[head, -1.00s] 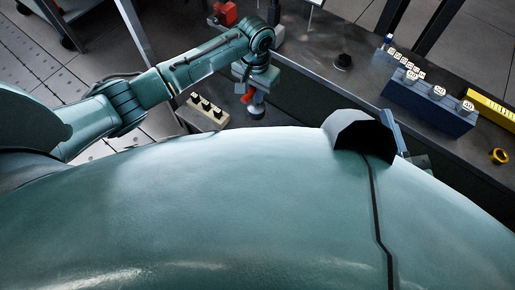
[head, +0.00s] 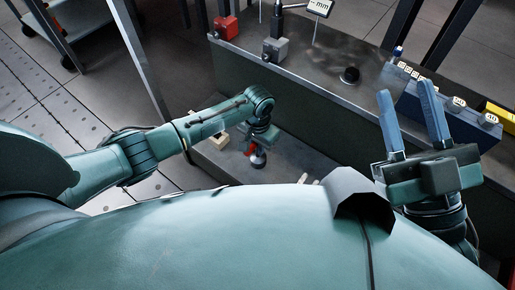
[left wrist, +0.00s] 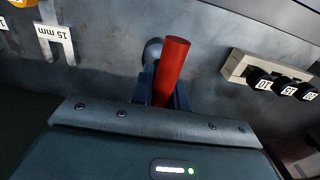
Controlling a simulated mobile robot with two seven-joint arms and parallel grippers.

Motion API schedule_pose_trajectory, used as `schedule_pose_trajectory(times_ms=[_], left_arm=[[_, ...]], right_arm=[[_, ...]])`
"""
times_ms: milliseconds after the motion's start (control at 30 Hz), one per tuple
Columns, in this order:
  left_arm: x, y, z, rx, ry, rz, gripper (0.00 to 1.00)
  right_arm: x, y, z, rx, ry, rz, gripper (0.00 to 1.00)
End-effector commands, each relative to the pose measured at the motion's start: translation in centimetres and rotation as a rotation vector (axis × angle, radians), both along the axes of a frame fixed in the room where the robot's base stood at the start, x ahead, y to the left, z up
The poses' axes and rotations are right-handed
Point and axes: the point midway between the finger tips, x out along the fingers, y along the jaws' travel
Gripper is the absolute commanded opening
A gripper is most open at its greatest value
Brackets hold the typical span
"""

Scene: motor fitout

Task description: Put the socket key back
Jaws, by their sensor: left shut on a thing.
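The socket key appears to be the red-handled tool (left wrist: 172,70) between the blue fingers of my left gripper (left wrist: 165,92) in the left wrist view. In the head view, its red part (head: 248,150) shows below my left gripper (head: 258,142), low over the grey surface. A round silvery part (left wrist: 152,50) shows behind the handle; I cannot tell whether it belongs to the key. A pale holder (left wrist: 236,66) with several black numbered sockets stands to the right in the wrist view. My right gripper (head: 407,105) is open and empty, fingers pointing up, at the right of the head view.
A blue block (head: 462,122) with labelled pieces stands on the raised bench at right, near a yellow item (head: 499,112). A labelled 15 mm piece (left wrist: 55,42) lies left in the wrist view.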

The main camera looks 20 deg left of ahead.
Motion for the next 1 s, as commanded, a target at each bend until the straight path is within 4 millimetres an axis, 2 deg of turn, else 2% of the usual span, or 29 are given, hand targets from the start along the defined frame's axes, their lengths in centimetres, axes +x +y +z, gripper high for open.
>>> schedule_pose_trajectory(times_ms=[367,400,633,867,1000], left_arm=[[0.1,-0.1,-0.2,-0.002,-0.003,0.0,0.0],[0.1,-0.1,-0.3,-0.002,-0.002,-0.001,0.17],[0.0,0.0,-0.3,-0.001,-0.002,0.0,0.36],[0.0,0.0,-0.2,-0.001,-0.002,0.0,0.38],[0.1,0.0,0.8,-0.001,-0.002,0.0,0.38]], right_arm=[[0.0,0.0,0.2,-0.001,-0.008,-0.001,0.36],[0.0,0.0,0.2,-0.001,-0.009,0.0,0.36],[0.0,0.0,0.2,-0.002,-0.008,0.0,0.36],[0.0,0.0,0.2,-0.001,-0.007,0.0,0.36],[0.1,0.0,0.7,-0.001,-0.007,0.0,0.36]])
